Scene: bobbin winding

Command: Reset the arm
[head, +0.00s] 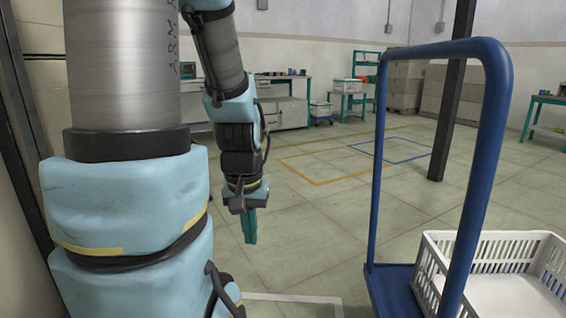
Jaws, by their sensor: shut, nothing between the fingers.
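My gripper (250,228) hangs from my arm left of the picture's middle, pointing down over the tiled floor. Its teal fingers are together with nothing between them. My arm's blue-padded and grey metal links fill the left side of the view. The gripper touches nothing that I can see.
A blue trolley handle (489,130) stands at the right, with a white slatted crate (505,247) beside it, cut by the frame edge. A dark post (450,110) rises behind. Workbenches (285,105) line the back. The floor (330,220) between gripper and handle is clear.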

